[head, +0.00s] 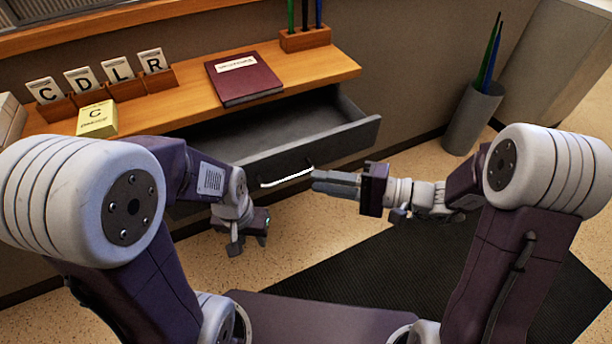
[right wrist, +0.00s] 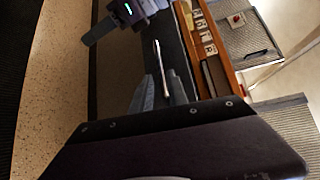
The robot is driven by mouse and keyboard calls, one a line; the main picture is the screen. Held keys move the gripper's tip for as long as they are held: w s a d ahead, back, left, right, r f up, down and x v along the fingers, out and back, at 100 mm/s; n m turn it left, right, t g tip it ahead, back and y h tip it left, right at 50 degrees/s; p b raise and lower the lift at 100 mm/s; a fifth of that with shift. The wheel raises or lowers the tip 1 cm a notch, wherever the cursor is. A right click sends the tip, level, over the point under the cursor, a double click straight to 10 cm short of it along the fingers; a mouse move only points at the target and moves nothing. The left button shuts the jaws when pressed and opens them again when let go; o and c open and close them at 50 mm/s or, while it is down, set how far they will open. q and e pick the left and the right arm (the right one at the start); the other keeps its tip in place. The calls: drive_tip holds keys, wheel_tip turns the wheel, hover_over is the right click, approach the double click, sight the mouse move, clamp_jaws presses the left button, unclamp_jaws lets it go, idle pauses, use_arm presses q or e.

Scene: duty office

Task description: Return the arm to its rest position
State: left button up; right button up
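My right gripper (head: 325,182) points left, level, just beside the right end of the white drawer handle (head: 287,178). In the right wrist view, its two fingers (right wrist: 162,88) stand apart with a gap and nothing held between them. The handle also shows there (right wrist: 160,62), beyond the fingertips. My left gripper (head: 238,245) hangs low in front of the drawer, pointing down. It also shows at the top left of the right wrist view (right wrist: 100,30). I cannot make out its finger gap, and I see nothing held in it.
The grey drawer (head: 372,127) is pulled out under the wooden shelf (head: 180,108). On the shelf are letter cards (head: 82,80), a yellow block (head: 97,118), a maroon book (head: 242,78) and a pen holder (head: 305,40). A grey bin (head: 470,120) stands right. A dark mat (head: 370,270) covers the floor.

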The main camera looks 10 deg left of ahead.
drive_tip(key=shift+s+d, duration=0.15)
drive_tip(key=shift+d, duration=0.45)
